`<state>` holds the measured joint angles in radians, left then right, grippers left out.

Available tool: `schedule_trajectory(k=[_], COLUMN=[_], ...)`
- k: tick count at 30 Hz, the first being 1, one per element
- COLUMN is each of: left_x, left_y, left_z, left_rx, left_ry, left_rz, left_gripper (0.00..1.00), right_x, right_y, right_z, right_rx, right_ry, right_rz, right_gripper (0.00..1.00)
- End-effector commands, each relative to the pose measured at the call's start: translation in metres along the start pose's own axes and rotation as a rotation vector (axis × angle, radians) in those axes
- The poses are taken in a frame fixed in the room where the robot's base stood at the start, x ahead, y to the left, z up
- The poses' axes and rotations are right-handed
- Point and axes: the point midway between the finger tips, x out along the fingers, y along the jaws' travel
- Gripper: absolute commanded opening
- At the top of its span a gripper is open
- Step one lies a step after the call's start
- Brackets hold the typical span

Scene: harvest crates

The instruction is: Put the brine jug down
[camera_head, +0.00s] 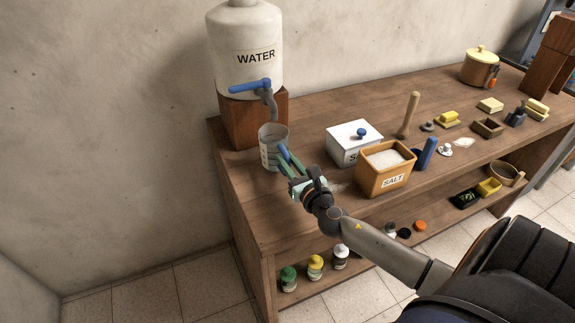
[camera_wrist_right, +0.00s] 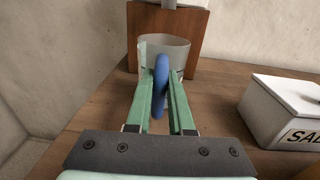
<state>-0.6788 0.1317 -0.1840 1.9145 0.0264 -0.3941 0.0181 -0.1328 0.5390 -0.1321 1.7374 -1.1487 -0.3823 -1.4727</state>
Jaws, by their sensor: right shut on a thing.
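The brine jug (camera_head: 270,150) is a grey cup-like jug with a blue handle. In the head view it is upright beneath the blue tap of the water dispenser (camera_head: 243,65). My right gripper (camera_head: 283,160) is shut on the jug's blue handle. In the right wrist view the green fingers stand on either side of the handle (camera_wrist_right: 161,85), with the jug's grey body (camera_wrist_right: 168,50) behind it. I cannot tell whether the jug's base touches the table. My left gripper is not in view.
A wooden block (camera_head: 238,119) carries the dispenser behind the jug.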

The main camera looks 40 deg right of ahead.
Motion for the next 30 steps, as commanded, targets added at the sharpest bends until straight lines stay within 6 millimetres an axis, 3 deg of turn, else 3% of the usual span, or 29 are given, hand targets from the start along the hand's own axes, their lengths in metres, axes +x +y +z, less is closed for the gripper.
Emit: schedule_trajectory(k=[12, 13, 20, 30], left_x=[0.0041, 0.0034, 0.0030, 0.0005], left_y=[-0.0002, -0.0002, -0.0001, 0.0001], left_z=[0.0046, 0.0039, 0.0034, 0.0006], left_rx=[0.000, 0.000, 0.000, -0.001], left_ry=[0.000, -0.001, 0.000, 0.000], left_rz=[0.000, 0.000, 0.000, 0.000], left_gripper=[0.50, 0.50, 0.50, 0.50], right_x=[0.0000, -0.0001, -0.0002, -0.0002], right_y=[-0.0001, -0.0001, -0.0001, -0.0001], right_z=[-0.0075, -0.0068, -0.0062, -0.0020], right_rx=[-0.002, -0.001, -0.001, -0.001], right_ry=[-0.001, -0.001, 0.000, -0.001], right_rz=[0.000, 0.001, 0.001, 0.001], right_gripper=[0.00, 0.22, 0.48, 0.50])
